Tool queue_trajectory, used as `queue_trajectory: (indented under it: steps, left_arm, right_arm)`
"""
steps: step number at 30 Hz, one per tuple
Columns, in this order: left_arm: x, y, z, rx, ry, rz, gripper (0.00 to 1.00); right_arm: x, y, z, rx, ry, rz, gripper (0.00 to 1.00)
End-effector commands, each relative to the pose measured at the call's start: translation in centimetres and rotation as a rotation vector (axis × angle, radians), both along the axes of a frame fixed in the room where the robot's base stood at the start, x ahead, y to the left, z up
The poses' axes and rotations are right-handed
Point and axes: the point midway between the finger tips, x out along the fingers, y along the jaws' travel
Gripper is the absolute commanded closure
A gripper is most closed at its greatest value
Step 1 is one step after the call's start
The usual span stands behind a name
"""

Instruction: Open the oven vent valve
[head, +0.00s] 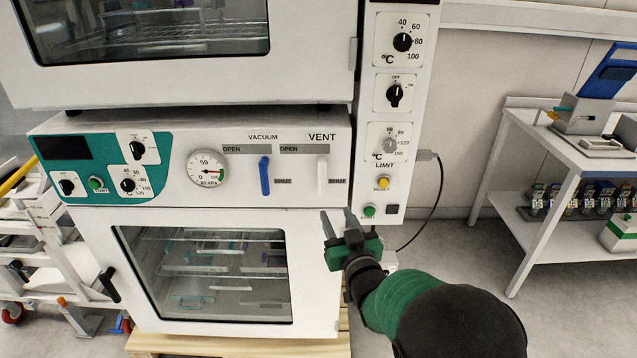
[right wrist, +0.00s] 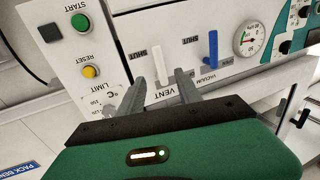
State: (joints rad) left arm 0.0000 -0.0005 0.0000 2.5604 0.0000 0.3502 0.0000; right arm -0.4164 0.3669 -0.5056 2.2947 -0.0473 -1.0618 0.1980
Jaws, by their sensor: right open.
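The white VENT handle (head: 322,175) hangs straight down on the oven's front panel, its lower end beside the SHUT label; the OPEN label is up to its left. My right gripper (head: 337,218) is open and empty, just below and slightly right of the handle in the head view. In the right wrist view, which is upside down, the white handle (right wrist: 159,62) appears between the spread fingers of the right gripper (right wrist: 160,66), beyond their tips. I see no contact. My left gripper is not in view.
The blue VACUUM handle (head: 264,176) hangs down close left of the VENT handle. A pressure gauge (head: 207,168) is further left. A control column (head: 391,130) with knobs and buttons stands right of the panel. The oven's windowed door (head: 205,318) is shut below.

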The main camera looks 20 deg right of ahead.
Motion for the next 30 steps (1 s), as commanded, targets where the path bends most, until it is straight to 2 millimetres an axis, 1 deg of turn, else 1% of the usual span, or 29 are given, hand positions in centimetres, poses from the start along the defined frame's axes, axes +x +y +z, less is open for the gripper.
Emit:
queue_trajectory:
  steps: [1, 3, 9, 12, 15, 18, 20, 27, 30]
  left_arm:
    - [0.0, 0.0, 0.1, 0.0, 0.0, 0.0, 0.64]
    - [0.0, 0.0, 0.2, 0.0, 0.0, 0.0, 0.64]
    - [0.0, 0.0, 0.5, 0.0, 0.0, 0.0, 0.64]
    - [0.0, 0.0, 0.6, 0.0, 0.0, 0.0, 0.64]
    - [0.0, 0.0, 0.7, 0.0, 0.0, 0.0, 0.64]
    - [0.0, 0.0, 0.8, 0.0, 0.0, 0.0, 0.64]
    - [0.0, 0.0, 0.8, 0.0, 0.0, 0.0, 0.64]
    - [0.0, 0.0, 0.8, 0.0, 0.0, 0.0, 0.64]
    - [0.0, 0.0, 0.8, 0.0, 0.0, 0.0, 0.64]
  right_arm:
    - [1.4, -0.1, -0.1, -0.004, 0.001, 0.0, 0.59]
    - [3.4, -0.2, -0.2, -0.004, 0.004, 0.0, 0.59]
    - [8.7, -0.3, -0.2, -0.004, 0.005, 0.0, 0.59]
    - [11.0, -0.4, -0.1, -0.004, 0.004, -0.001, 0.59]
    - [12.6, -0.4, -0.1, -0.003, 0.003, -0.001, 0.59]
    - [13.6, -0.4, -0.2, -0.001, 0.004, -0.001, 0.59]
    - [13.9, -0.4, -0.1, 0.0, 0.004, 0.0, 0.59]
    - [14.0, -0.4, -0.1, 0.0, 0.004, -0.001, 0.59]
    - [14.0, -0.4, -0.1, 0.0, 0.004, -0.001, 0.72]
